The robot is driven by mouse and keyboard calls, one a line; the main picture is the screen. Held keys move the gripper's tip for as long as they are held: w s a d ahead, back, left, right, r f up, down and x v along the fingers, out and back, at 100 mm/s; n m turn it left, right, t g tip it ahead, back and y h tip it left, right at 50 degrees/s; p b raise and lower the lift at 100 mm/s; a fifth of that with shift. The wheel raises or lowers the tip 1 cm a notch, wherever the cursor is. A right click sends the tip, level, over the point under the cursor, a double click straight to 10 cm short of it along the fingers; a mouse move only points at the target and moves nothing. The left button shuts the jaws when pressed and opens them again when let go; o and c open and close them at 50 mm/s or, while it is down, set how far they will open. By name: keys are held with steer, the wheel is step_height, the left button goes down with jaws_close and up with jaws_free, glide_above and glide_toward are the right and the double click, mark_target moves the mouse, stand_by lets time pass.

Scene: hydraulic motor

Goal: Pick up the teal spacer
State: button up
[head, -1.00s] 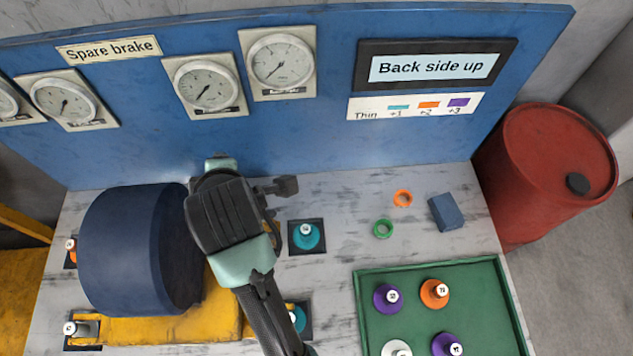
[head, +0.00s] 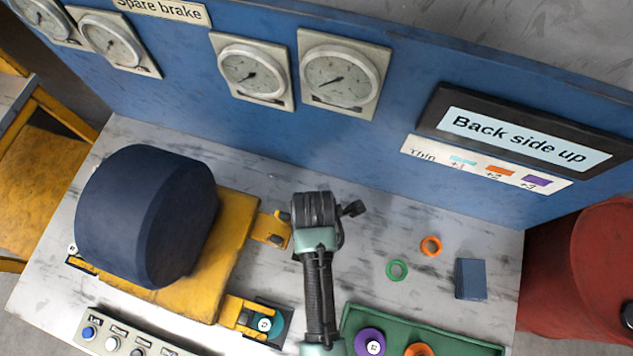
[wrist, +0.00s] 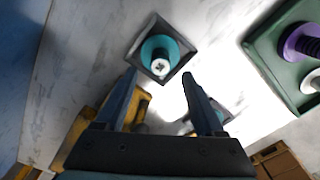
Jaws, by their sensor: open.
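A teal spacer (wrist: 153,44), round with a white-topped pin at its middle, sits on a dark square pad (wrist: 135,52) in the wrist view. My gripper (wrist: 159,74) is open and empty, its two fingers pointing toward that spacer, with the spacer just beyond the fingertips. In the head view my gripper's housing (head: 315,210) hides this rear spacer and pad. A second teal piece (head: 276,325) with a white top sits at the front yellow bracket in the head view.
A dark blue drum (head: 135,215) stands on a yellow base (head: 237,225) at left. A green ring (head: 397,271), an orange ring (head: 431,246) and a blue block (head: 471,279) lie at right. A green tray (head: 350,312) holds purple and orange pieces. The blue gauge panel (head: 270,40) rises behind.

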steer(key=shift+d+f, duration=0.2)
steer(key=shift+f, duration=2.8)
jaws_close()
